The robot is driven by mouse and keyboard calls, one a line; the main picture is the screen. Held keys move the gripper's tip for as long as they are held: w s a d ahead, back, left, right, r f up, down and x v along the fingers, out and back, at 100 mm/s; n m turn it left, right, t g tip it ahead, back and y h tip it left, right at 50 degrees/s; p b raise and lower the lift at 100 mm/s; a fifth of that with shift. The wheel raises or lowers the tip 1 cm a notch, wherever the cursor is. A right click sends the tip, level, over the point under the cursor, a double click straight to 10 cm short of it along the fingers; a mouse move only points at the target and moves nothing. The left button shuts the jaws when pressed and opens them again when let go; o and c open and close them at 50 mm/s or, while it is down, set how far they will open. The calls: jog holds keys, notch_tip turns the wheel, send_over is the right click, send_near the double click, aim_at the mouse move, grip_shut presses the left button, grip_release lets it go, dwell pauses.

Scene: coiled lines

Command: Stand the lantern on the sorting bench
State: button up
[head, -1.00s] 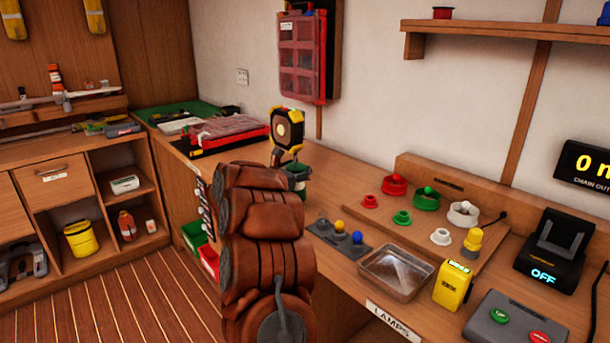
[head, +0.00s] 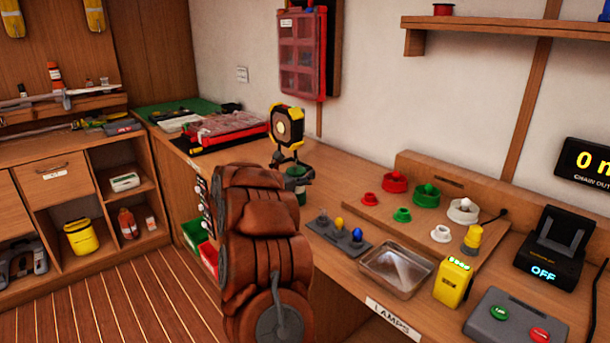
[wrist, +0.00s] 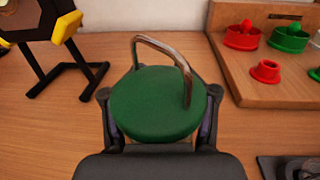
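The lantern has a round green top and a metal loop handle. In the wrist view the lantern (wrist: 150,108) fills the middle, with one dark finger of my gripper (wrist: 160,98) close against each side. My gripper looks shut on it. In the head view the lantern (head: 300,196) is a small green shape at the end of my arm, upright over the wooden bench (head: 345,199). My arm and gripper hide part of it. I cannot tell whether its base touches the bench top.
A yellow-and-black work lamp (head: 287,127) on a stand is just behind and left of the lantern. Bare wood lies around the lantern.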

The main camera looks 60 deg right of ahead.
jog(key=o, duration=0.3)
jog(key=shift+r+p, duration=0.25)
jog(key=shift+p, duration=0.2)
jog(key=a+b, duration=0.1)
jog(key=a, duration=0.2)
jog(key=w+a, duration=0.1)
jog(key=a, duration=0.2)
jog(key=w+a+b, duration=0.1)
jog(key=a, duration=0.2)
jog(key=shift+a+f+b, duration=0.2)
jog(key=shift+a+b, duration=0.1)
jog(key=shift+a, duration=0.1)
jog(key=shift+a+r, duration=0.15)
jog(key=shift+a, duration=0.85)
